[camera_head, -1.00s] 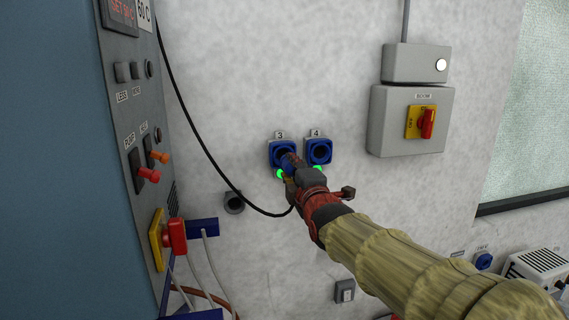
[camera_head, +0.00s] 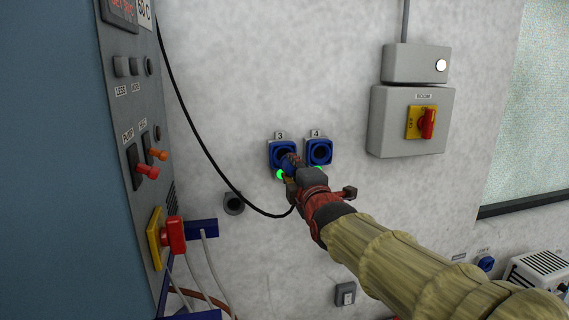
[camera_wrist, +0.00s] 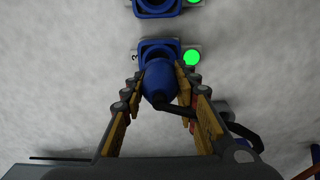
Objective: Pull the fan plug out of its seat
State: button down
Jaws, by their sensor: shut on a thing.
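The blue plug (camera_wrist: 159,82) is between the fingers of my gripper (camera_wrist: 158,90), which is shut on it. Its black cable leaves the plug toward the lower right in the wrist view. The plug lies in front of the blue seat marked 3 (camera_wrist: 142,49), and part of the seat's dark opening shows above it. Any gap between plug and seat is hard to judge. In the head view, my gripper (camera_head: 293,176) and the plug (camera_head: 290,161) are at the lower right of seat 3 (camera_head: 272,147).
Seat 4 (camera_head: 320,142), with an empty dark opening, is just right of seat 3. A green lamp (camera_head: 280,175) is lit below seat 3. A grey switch box (camera_head: 390,130) is on the wall at right. The control cabinet (camera_head: 130,95) stands at left, with the black cable (camera_head: 193,125) hanging beside it.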

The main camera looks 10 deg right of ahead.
jog(key=shift+s, duration=0.1)
jog(key=shift+s+b, duration=1.5)
jog(key=shift+s, duration=0.9)
